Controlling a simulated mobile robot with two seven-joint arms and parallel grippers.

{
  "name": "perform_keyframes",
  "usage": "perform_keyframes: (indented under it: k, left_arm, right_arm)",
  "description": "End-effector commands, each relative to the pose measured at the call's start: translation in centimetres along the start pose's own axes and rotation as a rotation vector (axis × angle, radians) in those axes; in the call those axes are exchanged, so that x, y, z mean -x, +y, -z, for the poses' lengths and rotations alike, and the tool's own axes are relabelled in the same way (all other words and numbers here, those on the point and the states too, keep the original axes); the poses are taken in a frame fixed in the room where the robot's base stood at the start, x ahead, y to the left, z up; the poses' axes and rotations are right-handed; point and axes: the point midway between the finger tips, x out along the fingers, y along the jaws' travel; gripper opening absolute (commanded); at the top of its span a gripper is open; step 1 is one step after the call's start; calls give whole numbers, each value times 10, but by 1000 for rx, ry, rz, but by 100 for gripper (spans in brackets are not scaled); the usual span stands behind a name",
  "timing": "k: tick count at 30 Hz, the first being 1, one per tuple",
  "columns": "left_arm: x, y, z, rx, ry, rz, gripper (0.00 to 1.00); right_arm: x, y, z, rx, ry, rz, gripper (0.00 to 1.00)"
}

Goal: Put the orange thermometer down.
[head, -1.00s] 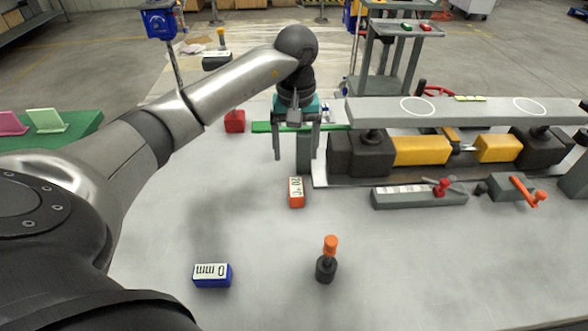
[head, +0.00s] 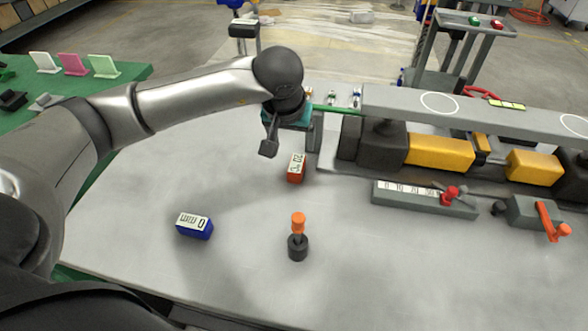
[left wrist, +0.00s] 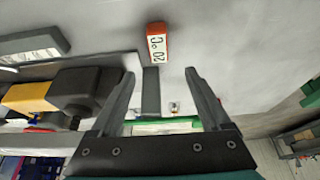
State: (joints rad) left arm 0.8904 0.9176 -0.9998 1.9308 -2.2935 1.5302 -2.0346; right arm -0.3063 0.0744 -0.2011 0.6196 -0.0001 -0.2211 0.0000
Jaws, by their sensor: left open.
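The orange thermometer (head: 296,168), a small block with a white "20 °C" face, rests on the grey table, face up. It also shows in the left wrist view (left wrist: 157,43), beyond the fingertips and apart from them. My left gripper (head: 288,143) is just behind the thermometer in the head view, open. In the left wrist view its two fingers (left wrist: 160,73) are spread with nothing gripped between them. A grey upright piece (left wrist: 151,92) shows in the gap between them. My right gripper is not in view.
A blue "0 mm" block (head: 195,225) and an orange-topped dark knob (head: 298,238) stand in front. A long grey bar (head: 470,107) over yellow and dark blocks is at right. A grey labelled strip (head: 424,198) lies before it. The table's left middle is clear.

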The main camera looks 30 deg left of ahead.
Motion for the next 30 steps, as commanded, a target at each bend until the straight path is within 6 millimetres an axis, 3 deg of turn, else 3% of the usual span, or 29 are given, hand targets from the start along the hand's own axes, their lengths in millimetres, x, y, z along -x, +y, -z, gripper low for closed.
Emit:
perform_keyframes:
  k: [3,7,14,24,30]
  left_arm:
    - [-29,0,-2,1,-4,1,80]
    - [-50,0,-2,1,-3,0,80]
    - [-65,0,-2,0,-1,0,80]
    - [-109,2,-10,2,-1,0,80]
    - [-113,2,-9,0,0,1,80]
  right_arm:
    - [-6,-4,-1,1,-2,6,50]
    - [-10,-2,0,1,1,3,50]
    - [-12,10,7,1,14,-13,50]
    - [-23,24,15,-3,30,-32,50]
    - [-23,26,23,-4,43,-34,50]
